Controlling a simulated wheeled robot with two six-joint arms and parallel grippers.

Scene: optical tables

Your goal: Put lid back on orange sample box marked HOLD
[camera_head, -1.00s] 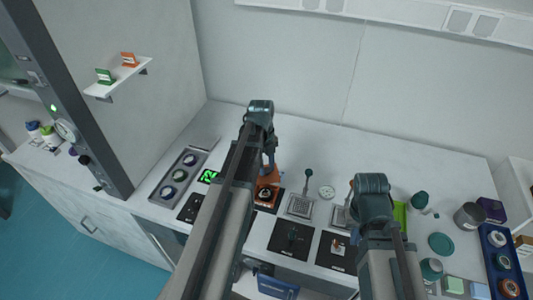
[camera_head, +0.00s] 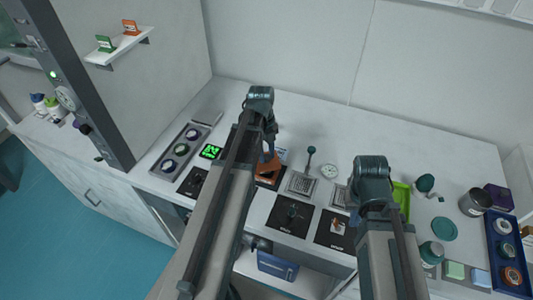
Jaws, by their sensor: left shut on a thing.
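An orange sample box (camera_head: 268,170) sits on a dark mat left of the middle of the bench, partly behind my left arm. My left gripper (camera_head: 268,145) is directly over it and shut on an orange piece, which looks like the lid. The fingertips are mostly hidden by the wrist. Lid and box blend together, so I cannot tell whether the lid is seated. The HOLD marking is not legible. My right gripper (camera_head: 365,200) points down further right, its fingers hidden behind its own wrist.
A lever device (camera_head: 308,170), a white dial (camera_head: 329,171) and dark mats (camera_head: 289,215) are to the right. A blue rack (camera_head: 508,245) stands far right. The back bench is clear.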

